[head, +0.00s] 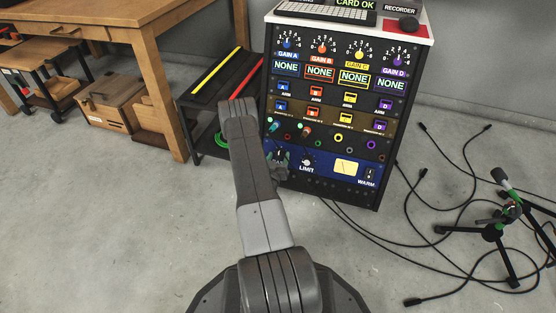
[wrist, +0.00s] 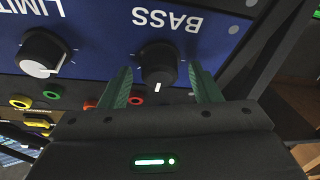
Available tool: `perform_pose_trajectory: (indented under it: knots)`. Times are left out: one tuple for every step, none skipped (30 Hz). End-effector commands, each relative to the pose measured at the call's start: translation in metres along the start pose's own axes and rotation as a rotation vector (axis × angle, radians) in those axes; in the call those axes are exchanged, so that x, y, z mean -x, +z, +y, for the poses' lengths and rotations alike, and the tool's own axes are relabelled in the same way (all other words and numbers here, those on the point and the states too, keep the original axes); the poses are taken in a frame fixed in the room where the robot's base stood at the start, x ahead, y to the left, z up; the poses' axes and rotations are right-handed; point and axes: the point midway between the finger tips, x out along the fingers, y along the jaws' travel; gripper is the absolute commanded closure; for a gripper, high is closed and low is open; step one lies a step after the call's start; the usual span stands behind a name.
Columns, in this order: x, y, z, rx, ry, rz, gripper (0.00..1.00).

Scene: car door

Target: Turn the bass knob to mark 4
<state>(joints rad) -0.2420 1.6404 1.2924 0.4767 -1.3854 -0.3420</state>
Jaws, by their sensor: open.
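The black bass knob (wrist: 158,62) sits on the blue panel under the upside-down word BASS in the wrist view. Its white pointer mark faces the bottom of that picture. No scale numbers around it are readable. My gripper (wrist: 160,72) is open, with one green finger on each side of the knob and small gaps to it. In the head view my gripper (head: 278,161) is at the lower left of the rack, largely hidden by my arm, and the bass knob is mostly hidden too.
The limit knob (wrist: 42,52) is beside the bass knob on the blue panel (head: 330,171). Colored jacks and plugs lie in the row above. A shelf (head: 222,75) stands left of the rack. Cables and a microphone stand (head: 500,230) lie on the floor at right.

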Motion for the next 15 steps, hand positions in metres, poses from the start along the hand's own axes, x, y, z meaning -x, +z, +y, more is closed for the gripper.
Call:
perform_pose_trajectory:
  knots:
    - [-0.0006,-0.0001,0.0,0.0,0.0,0.0,0.43]
    - [-0.0007,-0.0001,0.0,0.0,0.0,0.0,0.43]
    - [-0.0006,-0.0002,0.0,0.0,0.0,0.0,0.43]
    - [-0.0005,-0.0002,0.0,0.0,0.0,0.0,0.43]
    - [-0.0005,-0.0002,0.0,0.0,0.0,-0.001,0.43]
    - [-0.0004,-0.0002,0.0,0.0,0.0,0.0,0.43]
    - [-0.0004,-0.0002,0.0,0.0,0.0,-0.001,0.45]
    - [-0.0003,-0.0002,0.0,0.0,0.0,-0.001,0.51]
    - [-0.0003,-0.0002,0.0,0.0,0.0,-0.001,0.59]
    - [-0.0003,-0.0002,0.0,0.0,0.0,-0.001,0.65]
    - [-0.0002,-0.0001,0.0,0.0,0.0,-0.001,0.71]
    - [-0.0002,-0.0001,0.0,0.0,0.0,-0.001,0.78]
    - [-0.0002,-0.0001,0.0,0.0,0.0,-0.001,0.84]
    - [-0.0001,-0.0001,0.0,0.0,0.0,-0.001,0.88]
    - [-0.0001,-0.0001,0.0,0.0,0.0,-0.001,0.88]
